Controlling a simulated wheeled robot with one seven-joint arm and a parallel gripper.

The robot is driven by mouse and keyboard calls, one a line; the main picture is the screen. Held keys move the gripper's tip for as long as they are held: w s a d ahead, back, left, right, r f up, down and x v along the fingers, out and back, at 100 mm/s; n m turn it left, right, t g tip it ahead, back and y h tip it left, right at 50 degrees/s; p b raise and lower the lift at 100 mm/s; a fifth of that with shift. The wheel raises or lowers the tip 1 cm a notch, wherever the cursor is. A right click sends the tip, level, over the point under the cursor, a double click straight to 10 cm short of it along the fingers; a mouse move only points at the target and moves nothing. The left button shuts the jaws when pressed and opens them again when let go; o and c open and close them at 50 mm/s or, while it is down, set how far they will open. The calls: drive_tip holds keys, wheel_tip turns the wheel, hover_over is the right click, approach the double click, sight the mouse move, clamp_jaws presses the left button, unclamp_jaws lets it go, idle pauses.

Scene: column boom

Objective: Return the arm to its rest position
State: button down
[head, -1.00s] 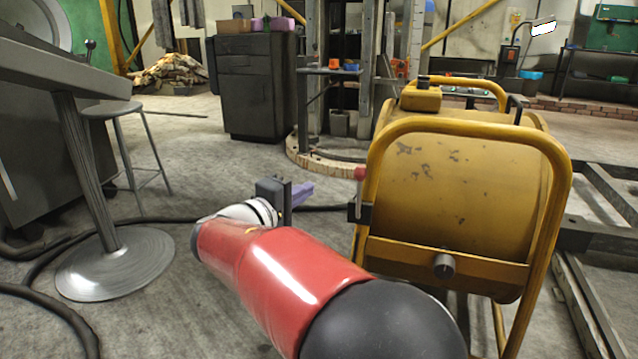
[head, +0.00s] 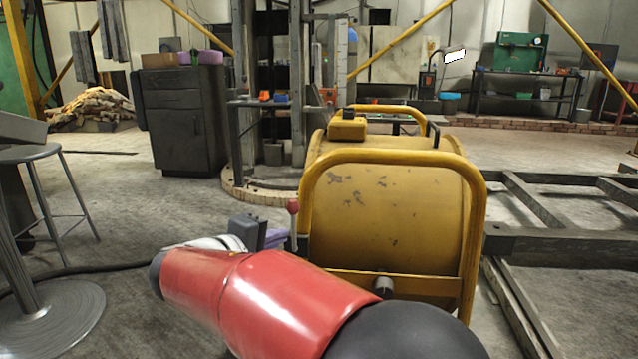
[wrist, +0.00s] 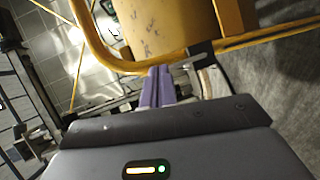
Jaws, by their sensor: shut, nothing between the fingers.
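My gripper (wrist: 157,72) shows in the wrist view with its two purple fingers together and nothing between them. In the head view my gripper (head: 275,238) is partly hidden behind my red arm. Its purple fingers point toward the left side of the yellow drum machine (head: 390,205). The machine has a tubular yellow frame and a red-knobbed lever (head: 293,208) at its left. The machine also fills the top of the wrist view (wrist: 165,28), its frame tube just beyond the fingertips. I cannot tell whether they touch.
A grey stool (head: 45,155) and a round metal table base (head: 62,315) stand at left, with a black cable (head: 105,268) on the floor. A dark cabinet (head: 182,125) stands behind. Metal beams (head: 560,243) lie at right. Floor between stool and machine is open.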

drive_tip(key=s+d+r+m+g+p, duration=0.1)
drive_tip(key=s+d+m+g, duration=0.1)
drive_tip(key=d, duration=0.5)
drive_tip(key=s+d+m+g+p, duration=0.1)
drive_tip(key=d+g, duration=0.2)
drive_tip(key=d, duration=0.4)
drive_tip(key=s+d+m+g+y+p, duration=0.4)
drive_tip(key=s+d, duration=0.7)
drive_tip(key=d, duration=0.1)
drive_tip(key=s+f+m+t+y+p, duration=0.1)
drive_tip(key=s+m+y+p, duration=0.2)
drive_tip(key=s, duration=0.8)
drive_tip(key=shift+s+d+f+m+y, duration=0.25)
drive_tip(key=shift+s+m+y, duration=0.15)
drive_tip(key=shift+m, duration=0.2)
